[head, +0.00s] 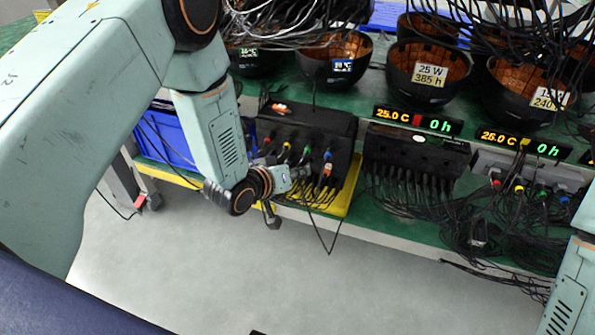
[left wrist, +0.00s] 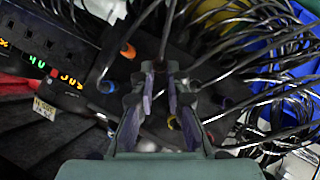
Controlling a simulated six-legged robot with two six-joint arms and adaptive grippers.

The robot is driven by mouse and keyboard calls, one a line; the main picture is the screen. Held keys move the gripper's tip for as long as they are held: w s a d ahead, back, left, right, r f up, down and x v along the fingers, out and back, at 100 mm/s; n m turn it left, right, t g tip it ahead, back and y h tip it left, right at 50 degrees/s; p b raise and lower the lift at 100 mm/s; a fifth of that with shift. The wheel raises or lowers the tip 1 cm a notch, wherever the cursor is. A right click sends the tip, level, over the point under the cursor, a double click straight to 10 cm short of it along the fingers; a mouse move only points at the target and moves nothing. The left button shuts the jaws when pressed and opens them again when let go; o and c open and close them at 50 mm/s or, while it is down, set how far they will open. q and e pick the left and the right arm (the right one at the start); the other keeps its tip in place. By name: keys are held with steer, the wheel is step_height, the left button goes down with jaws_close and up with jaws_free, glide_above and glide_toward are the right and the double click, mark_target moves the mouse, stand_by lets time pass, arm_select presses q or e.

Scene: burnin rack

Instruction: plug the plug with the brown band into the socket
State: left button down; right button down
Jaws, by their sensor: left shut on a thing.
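The black socket box (head: 310,128) stands at the bench's front edge, with red, yellow, green and blue banded plugs in a row on its face. An orange-banded plug (head: 327,170) sits below the blue one; it also shows in the left wrist view (left wrist: 127,50). My left gripper (head: 301,175) is close in front of this face. In the left wrist view its fingers (left wrist: 160,90) are shut on a small dark thing, apparently a plug with a cable. The fingers hide it, so I cannot make out a brown band. The free socket is not clearly visible. My right gripper is out of view.
Cables hang below the box over the yellow tray (head: 345,198). A second dark box (head: 415,150) with many cables stands to the right. Black bowls (head: 428,75) line the back. A blue crate (head: 165,135) is at left. The floor in front is clear.

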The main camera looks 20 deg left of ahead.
arm_select(q)
steer(key=shift+w, duration=0.95)
steer(key=c, duration=1.7)
jaws_free()
steer(key=shift+w+f, duration=0.1)
steer(key=o, duration=0.4)
steer(key=v, duration=1.2)
